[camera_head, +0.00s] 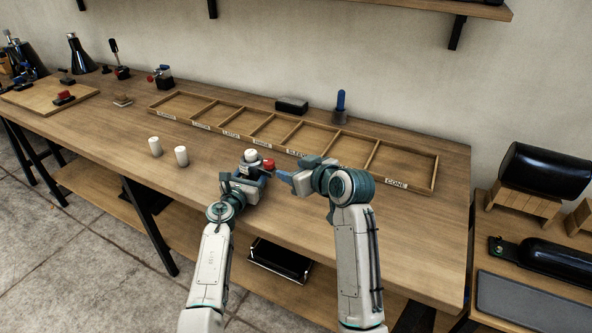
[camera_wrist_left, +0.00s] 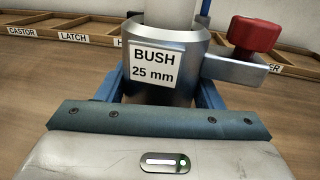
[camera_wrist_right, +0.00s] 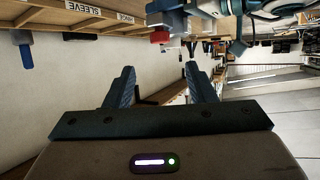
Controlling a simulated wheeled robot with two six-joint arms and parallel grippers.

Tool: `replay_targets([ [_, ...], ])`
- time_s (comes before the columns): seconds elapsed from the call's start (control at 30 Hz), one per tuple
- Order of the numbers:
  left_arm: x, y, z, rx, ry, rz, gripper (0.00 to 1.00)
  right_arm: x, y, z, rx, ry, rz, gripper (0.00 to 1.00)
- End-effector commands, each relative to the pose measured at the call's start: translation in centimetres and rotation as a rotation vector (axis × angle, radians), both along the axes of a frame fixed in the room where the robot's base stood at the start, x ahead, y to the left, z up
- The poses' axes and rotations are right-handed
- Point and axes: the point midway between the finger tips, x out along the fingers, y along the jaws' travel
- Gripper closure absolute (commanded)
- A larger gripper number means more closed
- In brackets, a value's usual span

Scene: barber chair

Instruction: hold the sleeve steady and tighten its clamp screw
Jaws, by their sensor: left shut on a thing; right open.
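The metal sleeve (camera_wrist_left: 160,62), labelled BUSH 25 mm, stands upright around a white rod (camera_wrist_left: 170,12). Its side arm carries the red clamp screw knob (camera_wrist_left: 253,36). In the head view the sleeve (camera_head: 248,168) and red knob (camera_head: 269,164) are over the bench, the knob to the sleeve's right. My left gripper (camera_head: 246,181) is shut on the sleeve from the near side. My right gripper (camera_head: 284,177) is open and empty, just right of the knob and apart from it. The knob (camera_wrist_right: 159,37) shows beyond its fingers (camera_wrist_right: 158,86) in the right wrist view.
A labelled compartment tray (camera_head: 436,168) lies behind the grippers. Two white cylinders (camera_head: 155,146) (camera_head: 181,156) stand to the left on the bench. A blue-handled tool (camera_head: 340,105) and a dark block (camera_head: 291,105) stand behind the tray. The bench front left is clear.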

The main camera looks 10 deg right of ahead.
Motion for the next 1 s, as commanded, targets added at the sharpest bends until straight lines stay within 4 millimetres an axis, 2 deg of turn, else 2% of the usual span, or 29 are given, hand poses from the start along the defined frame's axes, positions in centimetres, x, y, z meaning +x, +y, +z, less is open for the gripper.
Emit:
replay_targets([
  [0.47,0.0,0.0,0.0,0.0,0.0,0.0,0.72,-0.2,-0.1,0.3,-0.005,0.009,0.002,0.5],
  [0.57,0.0,0.0,0.0,0.0,0.0,0.0,0.72,0.7,0.3,0.4,-0.023,0.046,0.01,0.5],
  [0.77,0.0,0.0,0.0,0.0,0.0,0.0,0.72,3.7,1.6,1.2,-0.113,0.219,0.033,0.5],
  [1.0,0.0,0.0,0.0,0.0,0.0,0.0,0.72,6.0,2.7,4.1,-0.25,0.476,0.035,0.5],
])
